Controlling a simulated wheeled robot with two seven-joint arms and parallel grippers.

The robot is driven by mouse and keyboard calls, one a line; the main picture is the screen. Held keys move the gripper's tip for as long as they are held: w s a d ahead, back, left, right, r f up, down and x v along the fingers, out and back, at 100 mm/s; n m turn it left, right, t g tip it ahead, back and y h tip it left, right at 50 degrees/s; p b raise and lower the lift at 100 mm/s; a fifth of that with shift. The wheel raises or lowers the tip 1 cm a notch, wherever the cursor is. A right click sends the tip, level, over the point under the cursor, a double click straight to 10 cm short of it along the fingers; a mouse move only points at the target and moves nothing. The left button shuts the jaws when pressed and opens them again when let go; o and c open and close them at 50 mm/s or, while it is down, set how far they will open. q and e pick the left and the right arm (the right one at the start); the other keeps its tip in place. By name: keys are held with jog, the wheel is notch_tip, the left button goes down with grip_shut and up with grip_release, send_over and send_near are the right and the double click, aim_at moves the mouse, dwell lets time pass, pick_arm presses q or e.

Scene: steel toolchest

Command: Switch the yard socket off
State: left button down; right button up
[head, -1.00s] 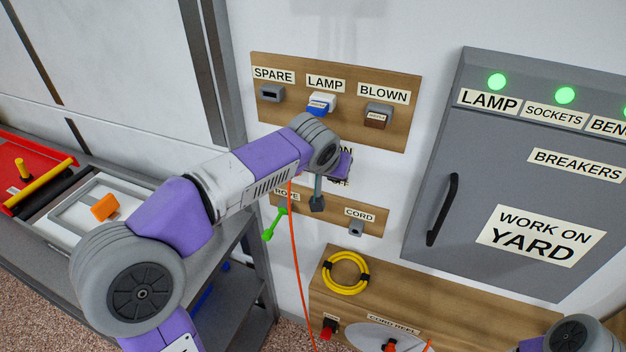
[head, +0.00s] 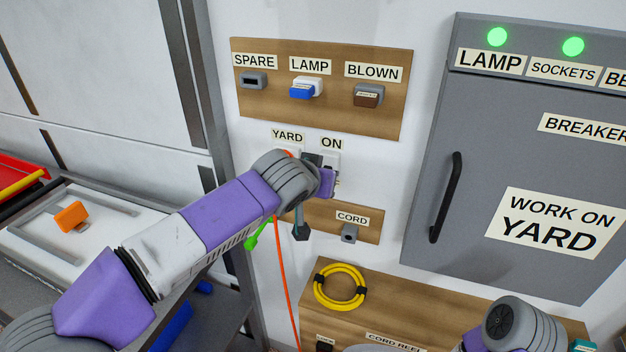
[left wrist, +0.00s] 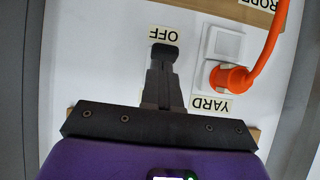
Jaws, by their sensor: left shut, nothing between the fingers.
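The yard socket (head: 291,151) is on the wall below the YARD label (head: 287,135). The left wrist view, upside down, shows its white plate (left wrist: 224,42) with an orange plug (left wrist: 229,78) in it. An ON label (head: 331,143) stands over a white switch plate (head: 332,158), mostly covered by my left gripper (head: 328,172). In the left wrist view the shut, empty fingers (left wrist: 163,52) are at the switch, their tips beside the OFF label (left wrist: 165,36). They hide the switch lever; contact cannot be told. My right gripper is out of view.
A board with SPARE, LAMP and BLOWN holders (head: 318,115) is above. A lower board (head: 368,236) has a CORD holder. An orange lead (head: 284,275) hangs down. The grey breaker cabinet (head: 480,130) stands right, a yellow coil (head: 340,288) below.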

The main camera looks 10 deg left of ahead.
pick_arm(q)
jog(key=shift+a+r+p, duration=0.15)
jog(key=shift+r+p, duration=0.35)
jog(key=shift+r, duration=0.25)
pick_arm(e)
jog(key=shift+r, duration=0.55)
